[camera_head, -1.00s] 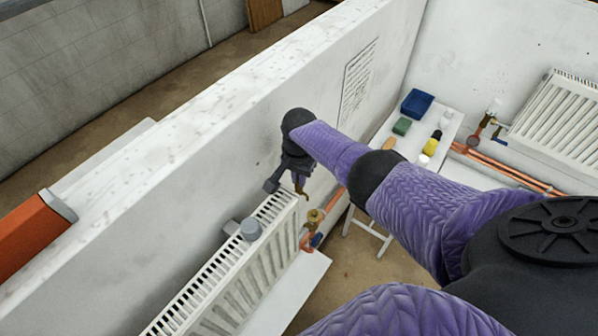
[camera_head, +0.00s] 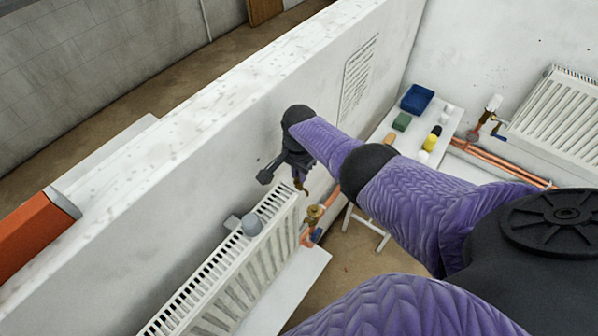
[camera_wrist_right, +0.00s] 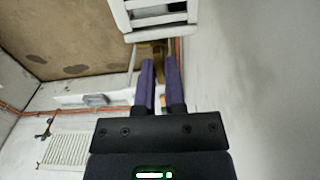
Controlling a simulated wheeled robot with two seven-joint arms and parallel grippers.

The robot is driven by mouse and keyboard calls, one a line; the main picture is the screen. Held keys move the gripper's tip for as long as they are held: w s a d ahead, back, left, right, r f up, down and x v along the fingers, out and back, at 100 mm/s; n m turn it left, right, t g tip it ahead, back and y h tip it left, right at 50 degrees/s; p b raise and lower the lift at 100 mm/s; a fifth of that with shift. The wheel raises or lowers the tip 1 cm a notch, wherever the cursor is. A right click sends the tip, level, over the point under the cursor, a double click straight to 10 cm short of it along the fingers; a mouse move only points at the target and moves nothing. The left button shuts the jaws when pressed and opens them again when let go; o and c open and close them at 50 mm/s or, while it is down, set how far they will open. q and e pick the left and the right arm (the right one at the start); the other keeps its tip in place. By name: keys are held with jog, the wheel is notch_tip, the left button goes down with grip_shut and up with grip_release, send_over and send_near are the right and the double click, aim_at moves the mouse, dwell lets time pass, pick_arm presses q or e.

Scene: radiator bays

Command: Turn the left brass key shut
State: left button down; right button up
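A brass fitting (camera_head: 313,212) sits on the copper pipe at the right end of the near radiator. My right gripper (camera_head: 301,183) points down just above and left of this fitting, close to the wall. A small brass piece shows at its fingertips. In the right wrist view the two purple fingers (camera_wrist_right: 161,62) stand a little apart, with a brass piece (camera_wrist_right: 158,50) between and just beyond their tips. I take this piece for the brass key. I cannot tell whether the fingers press on it. My left gripper is not in view.
A blue handle (camera_head: 316,235) is below the brass fitting. A white table (camera_head: 447,125) holds a blue tray (camera_head: 417,98) and small items. Another radiator (camera_head: 560,115) hangs at the right.

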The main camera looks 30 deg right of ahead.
jog(key=o, duration=0.4)
jog(key=shift+c, duration=0.2)
jog(key=shift+r, duration=0.1)
notch_tip(320, 180, up, 10)
jog(key=p, duration=0.4)
jog(key=shift+p, duration=0.35)
jog(key=shift+f, duration=0.2)
